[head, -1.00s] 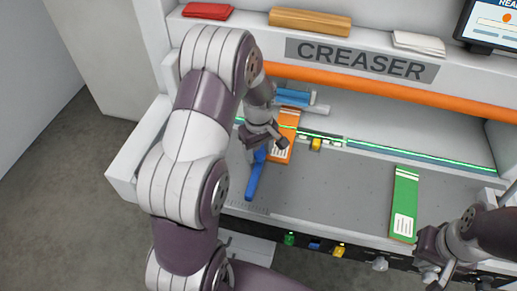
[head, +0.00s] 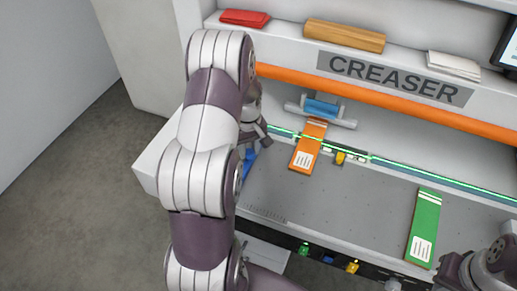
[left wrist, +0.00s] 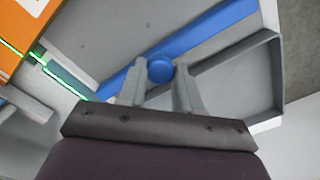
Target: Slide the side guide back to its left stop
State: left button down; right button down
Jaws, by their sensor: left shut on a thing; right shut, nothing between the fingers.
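The side guide is a long blue bar (head: 249,158) on the left part of the grey bed; my left arm hides most of it in the head view. In the left wrist view the blue bar (left wrist: 215,22) runs diagonally, with a round blue knob (left wrist: 160,69) on it. My left gripper (head: 258,133) is shut on this knob, one finger on each side, as the left wrist view (left wrist: 161,82) shows. The left stop cannot be made out. My right gripper (head: 440,283) is shut and empty near the bed's front right edge.
An orange card (head: 307,150) lies on the bed right of the guide, with a clear gap between. A green card (head: 425,228) lies farther right. A grey raised edge (left wrist: 275,75) borders the bed beside the guide. The middle of the bed is clear.

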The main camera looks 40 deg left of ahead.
aim_at(247, 151)
pick_arm(q)
jog(key=shift+a, duration=0.1)
jog(key=c, duration=0.8)
grip_release()
jog(key=shift+s+a, duration=0.15)
notch_tip(247, 151, up, 13)
jog(key=shift+f+b, duration=0.1)
jog(key=shift+b, duration=0.35)
